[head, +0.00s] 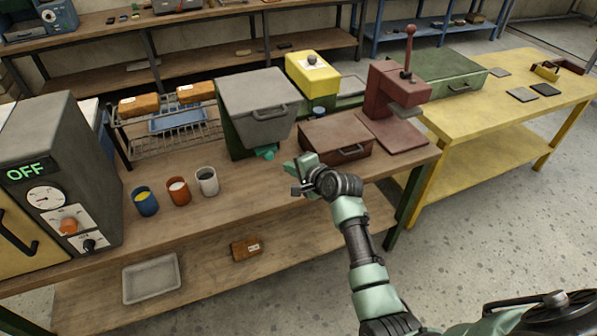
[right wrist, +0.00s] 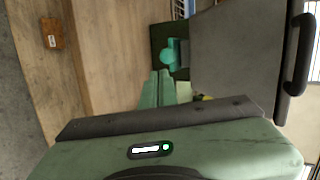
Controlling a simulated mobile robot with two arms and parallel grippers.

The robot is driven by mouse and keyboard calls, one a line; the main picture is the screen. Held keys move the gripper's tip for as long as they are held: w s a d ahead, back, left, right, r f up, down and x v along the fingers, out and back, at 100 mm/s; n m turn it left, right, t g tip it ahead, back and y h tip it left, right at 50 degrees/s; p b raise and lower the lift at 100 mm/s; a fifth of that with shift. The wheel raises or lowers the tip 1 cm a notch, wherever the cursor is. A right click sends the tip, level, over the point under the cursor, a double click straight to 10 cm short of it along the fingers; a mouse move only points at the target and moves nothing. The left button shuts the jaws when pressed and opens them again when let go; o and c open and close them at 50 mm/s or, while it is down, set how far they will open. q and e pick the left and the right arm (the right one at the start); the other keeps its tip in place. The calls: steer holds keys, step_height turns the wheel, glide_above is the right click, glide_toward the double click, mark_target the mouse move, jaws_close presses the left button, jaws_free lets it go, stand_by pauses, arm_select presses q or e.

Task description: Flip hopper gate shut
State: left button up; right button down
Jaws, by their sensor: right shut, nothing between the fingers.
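The hopper is a dark green box with a large grey lid (head: 258,100) and a dark handle, standing on the wooden workbench. A small teal part, apparently its gate (head: 265,153), sticks out low at its front. In the right wrist view the teal gate (right wrist: 172,53) lies just beyond my fingertips, against the dark green body. Whether the gate is open or shut I cannot tell. My right gripper (head: 296,182) is shut and empty, in front of the hopper and a little right of the gate, seemingly apart from it. My left gripper is out of view.
A brown box (head: 336,137) and red press (head: 390,90) stand right of the hopper. Three cups (head: 178,190) and an oven-like unit reading OFF (head: 45,170) are to the left. The bench top (head: 235,210) before the hopper is clear.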

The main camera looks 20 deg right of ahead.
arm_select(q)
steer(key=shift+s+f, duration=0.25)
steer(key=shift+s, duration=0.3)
arm_select(e)
steer(key=v, duration=0.4)
steer(key=shift+s+r, duration=0.15)
steer(key=shift+s, duration=0.15)
steer(key=shift+s+d, duration=0.1)
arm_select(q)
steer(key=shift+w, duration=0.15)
